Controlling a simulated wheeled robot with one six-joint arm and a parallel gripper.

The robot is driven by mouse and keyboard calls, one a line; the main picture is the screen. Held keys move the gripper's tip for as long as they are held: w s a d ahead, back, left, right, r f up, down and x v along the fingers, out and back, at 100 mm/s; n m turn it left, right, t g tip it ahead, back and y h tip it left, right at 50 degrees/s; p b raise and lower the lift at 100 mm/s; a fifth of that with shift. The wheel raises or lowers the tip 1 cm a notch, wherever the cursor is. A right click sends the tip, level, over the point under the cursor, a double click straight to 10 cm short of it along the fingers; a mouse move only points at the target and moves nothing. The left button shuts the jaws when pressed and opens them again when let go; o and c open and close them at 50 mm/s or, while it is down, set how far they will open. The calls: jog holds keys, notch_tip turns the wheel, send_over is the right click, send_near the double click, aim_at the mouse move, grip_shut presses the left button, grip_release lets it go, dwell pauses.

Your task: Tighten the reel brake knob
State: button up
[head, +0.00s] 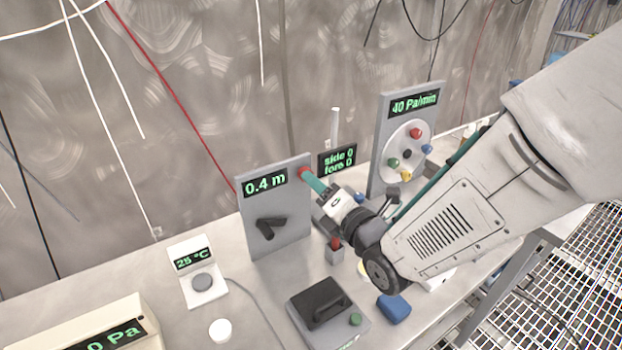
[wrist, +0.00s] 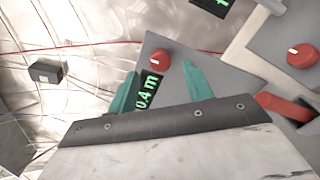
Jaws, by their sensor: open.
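A red knob with a white mark (wrist: 160,59) sits near the top corner of a grey upright panel (head: 288,238) reading 0.4 m. In the head view the red knob (head: 303,172) is at the panel's upper right edge, partly hidden by my gripper (head: 314,183). The panel also has a black crank handle (head: 271,228). In the wrist view my gripper (wrist: 163,80) is open, with a gap between each teal finger and the knob. The knob lies between the fingers near their tips. I cannot tell whether the tips reach past its face.
A 40 Pa/mm panel (head: 383,170) with coloured buttons stands to the right, and a small side/fore display (head: 337,160) behind. A 25 °C unit (head: 199,277), a black-handled box (head: 327,315) and a blue item (head: 393,308) are on the bench. Another red knob (wrist: 302,55) shows at right.

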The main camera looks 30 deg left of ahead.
jog(key=x, duration=0.4)
jog(key=shift+d, duration=0.1)
jog(key=c, duration=1)
jog(key=shift+o, duration=0.2)
